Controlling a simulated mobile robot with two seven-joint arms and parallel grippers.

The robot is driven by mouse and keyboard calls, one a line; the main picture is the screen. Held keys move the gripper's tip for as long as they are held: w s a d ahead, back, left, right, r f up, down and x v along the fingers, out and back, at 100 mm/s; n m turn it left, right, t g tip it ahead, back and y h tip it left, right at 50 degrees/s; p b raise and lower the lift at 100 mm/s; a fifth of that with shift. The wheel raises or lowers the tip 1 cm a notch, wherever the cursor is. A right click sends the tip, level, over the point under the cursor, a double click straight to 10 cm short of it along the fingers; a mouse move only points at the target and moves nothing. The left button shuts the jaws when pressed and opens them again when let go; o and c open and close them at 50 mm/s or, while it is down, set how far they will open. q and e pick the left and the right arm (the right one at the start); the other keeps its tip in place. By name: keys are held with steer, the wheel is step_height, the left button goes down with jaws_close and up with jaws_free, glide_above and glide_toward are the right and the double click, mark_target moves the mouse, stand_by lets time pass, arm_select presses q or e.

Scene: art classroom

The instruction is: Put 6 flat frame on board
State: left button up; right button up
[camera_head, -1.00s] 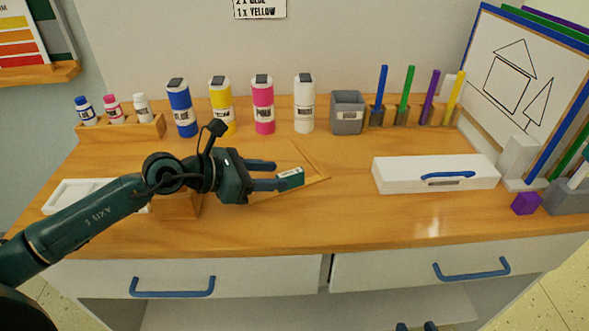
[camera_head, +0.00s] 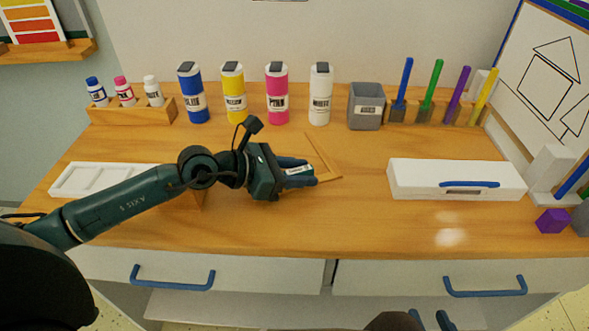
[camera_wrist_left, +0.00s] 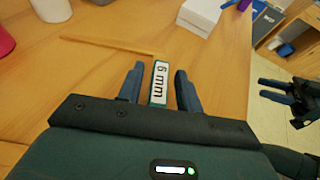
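A small teal block with a white "6 mm" label (camera_wrist_left: 158,84) lies between the fingers of my left gripper (camera_wrist_left: 158,84). Narrow gaps show on both sides of it, so the fingers are open around it. In the head view the block (camera_head: 297,170) sits between the left gripper's fingers (camera_head: 300,172), partly hidden. A thin angled wooden frame (camera_head: 325,160) lies on the table just beyond them. A white board with a house drawing (camera_head: 545,85) leans at the right. My right gripper (camera_wrist_left: 276,90) is empty with fingers apart; its fingertips (camera_head: 429,319) show at the head view's bottom edge.
A long white box with a blue handle (camera_head: 405,182) lies right of the left gripper. Paint bottles (camera_head: 277,105), a grey cup (camera_head: 365,112) and markers (camera_head: 432,85) line the back. A white tray (camera_head: 68,182) is at left. The front middle of the wooden table (camera_head: 350,222) is clear.

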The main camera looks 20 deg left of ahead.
arm_select(q)
jaws_close()
steer(key=shift+w+r, duration=0.1)
steer(key=shift+r, duration=0.05)
